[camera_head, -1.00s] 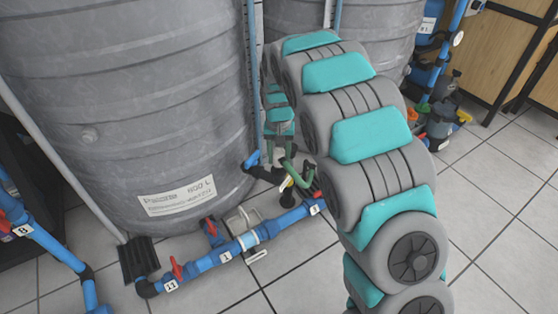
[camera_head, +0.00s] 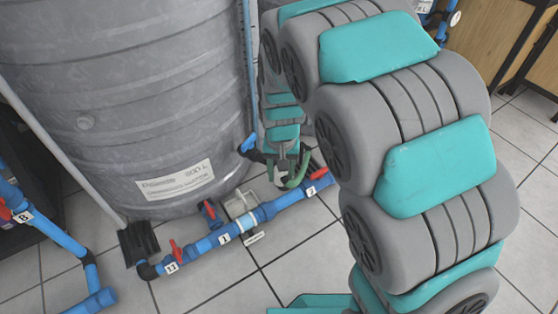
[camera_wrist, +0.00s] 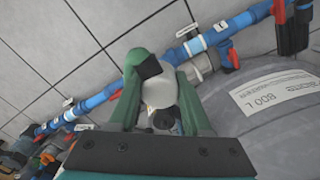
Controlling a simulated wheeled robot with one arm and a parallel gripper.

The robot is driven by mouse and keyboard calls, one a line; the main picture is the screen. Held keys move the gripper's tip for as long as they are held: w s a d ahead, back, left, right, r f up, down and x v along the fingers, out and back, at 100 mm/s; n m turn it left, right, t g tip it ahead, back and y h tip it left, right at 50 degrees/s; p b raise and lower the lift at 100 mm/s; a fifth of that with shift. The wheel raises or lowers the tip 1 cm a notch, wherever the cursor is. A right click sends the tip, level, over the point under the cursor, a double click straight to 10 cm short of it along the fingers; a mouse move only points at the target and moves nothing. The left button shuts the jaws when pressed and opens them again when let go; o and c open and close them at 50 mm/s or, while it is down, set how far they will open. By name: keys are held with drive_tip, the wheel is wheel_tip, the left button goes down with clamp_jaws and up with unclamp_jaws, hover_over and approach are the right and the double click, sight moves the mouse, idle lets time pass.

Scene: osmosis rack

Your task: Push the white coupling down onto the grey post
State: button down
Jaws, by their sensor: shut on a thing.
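The white coupling (camera_wrist: 158,92) is between the green fingers of my gripper (camera_wrist: 157,84) in the wrist view. The gripper is shut on it. A black part shows at the coupling's upper left, close to the left fingertip. In the head view my gripper (camera_head: 291,174) is low in front of the grey tank, just above the blue pipe's right part. A small pale patch beside its fingers may be the coupling. I cannot clearly make out the grey post, nor whether the coupling touches it.
A blue pipe (camera_head: 225,239) with red-handled valves and number tags runs along the tank's foot. The grey 800 L tank (camera_head: 110,100) stands close behind. More blue pipe (camera_head: 50,235) is at the left. Tiled floor (camera_head: 200,290) in front is clear.

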drive_tip(key=shift+s, duration=0.65)
drive_tip(key=shift+w+d+r, duration=0.1)
